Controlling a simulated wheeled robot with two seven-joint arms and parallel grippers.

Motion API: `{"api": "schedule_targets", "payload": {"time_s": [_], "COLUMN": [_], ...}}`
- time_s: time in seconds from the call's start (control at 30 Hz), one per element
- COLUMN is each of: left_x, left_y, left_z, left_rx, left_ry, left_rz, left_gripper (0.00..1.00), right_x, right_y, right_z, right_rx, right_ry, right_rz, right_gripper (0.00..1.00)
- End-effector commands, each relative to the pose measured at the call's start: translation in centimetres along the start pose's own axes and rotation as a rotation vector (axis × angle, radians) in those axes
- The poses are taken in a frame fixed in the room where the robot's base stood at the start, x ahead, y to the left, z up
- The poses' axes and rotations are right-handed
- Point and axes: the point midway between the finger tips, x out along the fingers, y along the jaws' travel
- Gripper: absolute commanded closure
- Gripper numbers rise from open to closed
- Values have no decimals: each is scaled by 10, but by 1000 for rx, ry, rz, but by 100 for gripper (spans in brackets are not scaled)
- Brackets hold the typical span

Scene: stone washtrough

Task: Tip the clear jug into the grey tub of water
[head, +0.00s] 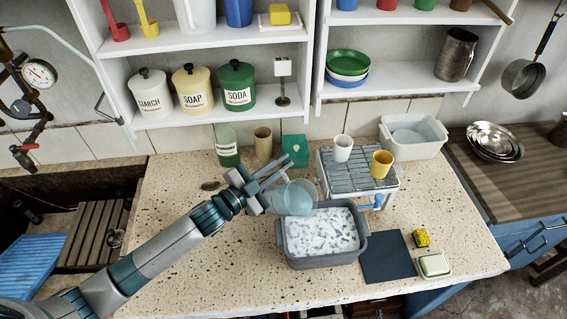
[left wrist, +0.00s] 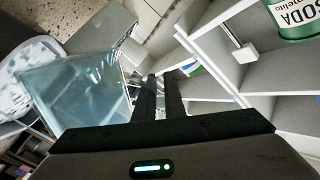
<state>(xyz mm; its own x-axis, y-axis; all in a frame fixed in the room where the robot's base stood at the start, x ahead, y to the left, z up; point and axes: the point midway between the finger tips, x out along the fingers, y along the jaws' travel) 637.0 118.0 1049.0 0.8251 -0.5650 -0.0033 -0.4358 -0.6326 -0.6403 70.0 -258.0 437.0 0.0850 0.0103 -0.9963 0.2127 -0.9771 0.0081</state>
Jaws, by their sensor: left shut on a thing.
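The clear jug (head: 292,198) is bluish and see-through. It is tilted above the back left part of the grey tub (head: 322,262). The tub stands on the speckled counter, and its water surface looks white and patchy. My left gripper (head: 262,196) is shut on the jug from its left side. In the left wrist view the jug (left wrist: 75,88) is large at the left, beside the dark fingers (left wrist: 158,95). Whether water runs from the jug cannot be told. My right gripper is not in view.
A wire rack (head: 355,172) with a white cup (head: 342,148) and a yellow cup (head: 382,163) stands behind the tub. A dark mat (head: 388,257), a sponge (head: 422,238) and a soap dish (head: 434,265) lie to its right. The counter's front left is clear beyond my arm.

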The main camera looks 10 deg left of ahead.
Motion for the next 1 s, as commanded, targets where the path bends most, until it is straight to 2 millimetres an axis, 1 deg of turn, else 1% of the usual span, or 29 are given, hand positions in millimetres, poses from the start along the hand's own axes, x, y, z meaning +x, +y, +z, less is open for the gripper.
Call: {"api": "schedule_targets", "payload": {"time_s": [0.5, 1.0], "left_x": [0, 0], "left_y": [5, 5], "left_z": [-16, -16], "left_rx": [169, 179], "left_ry": [2, 2], "left_rz": [-1, -2], "left_gripper": [100, 100], "right_x": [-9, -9], "right_y": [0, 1], "right_z": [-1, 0], "right_rx": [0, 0], "right_ry": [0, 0], "right_rz": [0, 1], "right_gripper": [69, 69]}}
